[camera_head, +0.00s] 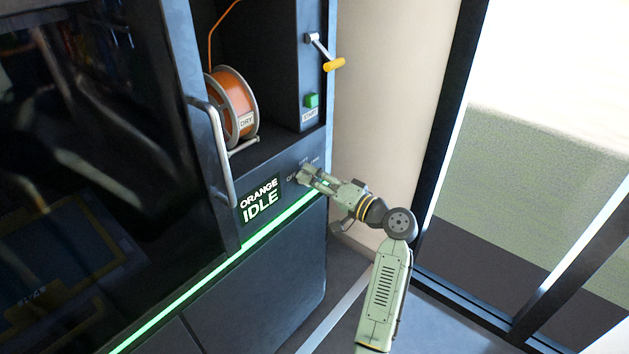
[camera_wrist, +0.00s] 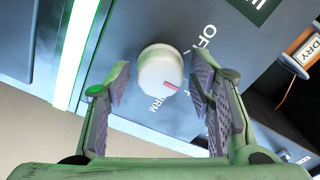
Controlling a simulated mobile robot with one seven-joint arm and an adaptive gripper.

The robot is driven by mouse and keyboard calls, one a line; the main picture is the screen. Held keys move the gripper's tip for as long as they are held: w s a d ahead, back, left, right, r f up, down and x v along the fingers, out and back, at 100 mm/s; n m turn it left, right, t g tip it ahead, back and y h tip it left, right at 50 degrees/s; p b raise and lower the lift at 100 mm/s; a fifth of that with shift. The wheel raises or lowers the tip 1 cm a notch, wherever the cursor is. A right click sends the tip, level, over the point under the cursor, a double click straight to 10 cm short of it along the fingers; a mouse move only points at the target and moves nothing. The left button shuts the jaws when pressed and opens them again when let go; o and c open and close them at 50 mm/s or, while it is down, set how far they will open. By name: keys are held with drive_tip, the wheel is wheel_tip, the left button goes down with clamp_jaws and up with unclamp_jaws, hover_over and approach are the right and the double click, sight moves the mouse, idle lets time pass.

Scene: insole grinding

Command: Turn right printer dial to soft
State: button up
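The white round dial (camera_wrist: 160,70) sits on the grey printer panel in the wrist view. Its red mark points to the lower right, between the partly hidden letters "OF" (camera_wrist: 207,36) and "RM" (camera_wrist: 162,106); the lettering between them is hidden behind my right finger. My gripper (camera_wrist: 158,82) is open, one finger on each side of the dial, with a visible gap on both sides. In the head view my gripper (camera_head: 304,177) is at the panel and covers the dial, beside small labels.
The printer display (camera_head: 260,200) reads "ORANGE IDLE". An orange spool (camera_head: 232,105) marked "DRY" sits in the bay above. A door handle (camera_head: 217,150), a green button (camera_head: 311,100) and a yellow-gripped crank (camera_head: 333,64) are nearby. A green light strip (camera_head: 220,265) runs below.

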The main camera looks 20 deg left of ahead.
idle(0.3)
drive_tip(key=v, duration=1.2)
